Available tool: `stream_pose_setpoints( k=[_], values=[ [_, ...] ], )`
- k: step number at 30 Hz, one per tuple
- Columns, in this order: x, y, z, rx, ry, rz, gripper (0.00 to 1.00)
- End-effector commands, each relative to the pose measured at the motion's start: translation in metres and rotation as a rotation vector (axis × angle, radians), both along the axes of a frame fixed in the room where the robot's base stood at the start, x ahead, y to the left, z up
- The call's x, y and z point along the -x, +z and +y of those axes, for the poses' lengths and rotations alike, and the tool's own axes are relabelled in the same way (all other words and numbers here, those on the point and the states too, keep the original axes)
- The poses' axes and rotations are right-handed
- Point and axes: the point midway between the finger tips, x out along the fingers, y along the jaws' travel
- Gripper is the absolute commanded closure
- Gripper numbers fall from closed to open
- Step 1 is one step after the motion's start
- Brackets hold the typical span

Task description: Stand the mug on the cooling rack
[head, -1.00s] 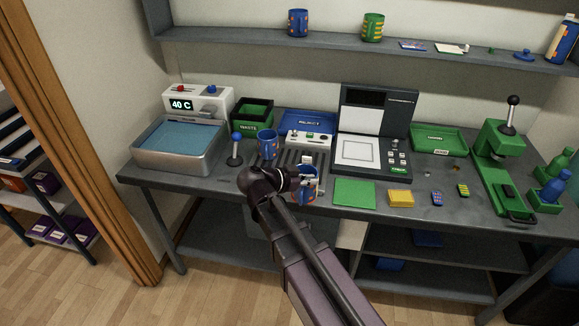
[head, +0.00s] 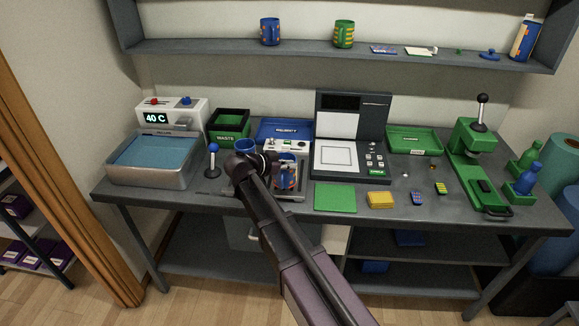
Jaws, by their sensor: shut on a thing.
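The mug looks roughly upright. My gripper is shut on it; the fingers are small and partly hidden by my wrist. The cooling rack (head: 304,172), a dark slatted area on the bench, lies around and behind the held mug and is mostly hidden by my arm. I cannot tell whether the mug touches it.
A water bath (head: 150,178) reading 40 C and a blue-knobbed lever (head: 213,160) stand left. The white control box (head: 287,145) is behind. A scale-like press unit (head: 340,157), green mat (head: 335,198), yellow block (head: 380,200) and green press (head: 478,150) stand right.

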Motion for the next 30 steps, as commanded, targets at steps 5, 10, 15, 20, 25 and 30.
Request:
stream_pose_setpoints(
  k=[5,10,15,20,25,30],
  values=[
    [-0.028,-0.003,0.003,0.0,0.001,-0.002,1.0],
    [-0.036,-0.003,0.002,0.001,0.0,-0.001,1.0],
    [-0.035,-0.003,0.002,0.001,0.0,-0.001,1.0],
    [-0.036,-0.003,0.002,0.001,0.0,-0.001,1.0],
    [-0.046,-0.004,0.003,0.001,-0.001,0.0,1.0],
    [-0.049,-0.018,0.003,0.001,0.0,-0.001,1.0]
  ],
)
